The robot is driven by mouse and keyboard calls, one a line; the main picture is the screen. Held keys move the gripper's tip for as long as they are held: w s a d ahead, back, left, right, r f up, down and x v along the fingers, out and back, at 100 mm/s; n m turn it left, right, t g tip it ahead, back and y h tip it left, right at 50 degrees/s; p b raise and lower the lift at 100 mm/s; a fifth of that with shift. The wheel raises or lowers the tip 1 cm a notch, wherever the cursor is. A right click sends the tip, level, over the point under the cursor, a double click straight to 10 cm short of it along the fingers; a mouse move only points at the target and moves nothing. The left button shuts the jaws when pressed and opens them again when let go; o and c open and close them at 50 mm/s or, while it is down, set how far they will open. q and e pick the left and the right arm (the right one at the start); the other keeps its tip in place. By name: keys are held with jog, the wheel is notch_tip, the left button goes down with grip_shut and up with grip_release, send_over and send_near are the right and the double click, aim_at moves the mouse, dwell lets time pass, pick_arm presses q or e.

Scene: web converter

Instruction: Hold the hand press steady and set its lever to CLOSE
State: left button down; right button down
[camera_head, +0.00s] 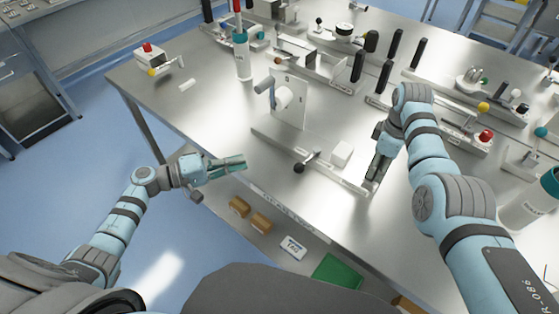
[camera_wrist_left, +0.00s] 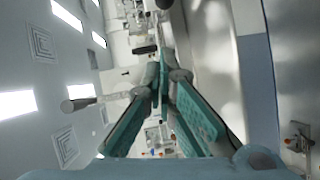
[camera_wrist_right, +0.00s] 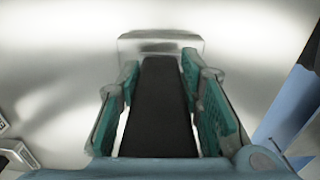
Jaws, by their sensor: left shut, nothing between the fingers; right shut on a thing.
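The hand press seems to be the unit on a long pale base bar (camera_head: 275,144) near the table's front edge. Lever markings are not readable. My right gripper (camera_head: 373,174) is at the bar's right end, shut on a black handle (camera_wrist_right: 158,105), which fills the space between its fingers in the right wrist view. My left gripper (camera_head: 238,164) is shut and empty, left of the lever and apart from it. Its closed fingers show in the left wrist view (camera_wrist_left: 163,75).
An upright plate with a white roll (camera_head: 284,97) stands behind the bar. A bottle (camera_head: 242,55) and a red-button box (camera_head: 149,53) stand at the back left. Other fixtures with black handles (camera_head: 384,78) crowd the back and right. Bare tabletop (camera_head: 200,115) lies at left.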

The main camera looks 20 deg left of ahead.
pick_arm(q)
send_near(306, 161)
jog(key=w, duration=0.1)
jog(key=w+a, duration=0.2)
jog(key=w, duration=0.1)
jog(key=shift+a+r, duration=0.15)
jog(key=shift+r, duration=0.2)
jog(key=shift+s+d+f, duration=0.15)
jog(key=shift+d, duration=0.45)
jog(key=shift+s+d+f, duration=0.15)
jog(key=shift+d, duration=0.5)
jog(key=shift+d+f, duration=0.15)
jog(key=shift+d, duration=0.35)
jog(key=shift+s, duration=0.1)
jog(key=shift+s+d, duration=0.1)
jog(key=shift+s+d+f+n+t+y, duration=0.1)
jog(key=shift+s+d+n+t+y, duration=0.1)
jog(key=shift+n+t+y, duration=0.2)
jog(key=shift+s+d+n+t+y, duration=0.25)
jog(key=shift+n+t+y, duration=0.05)
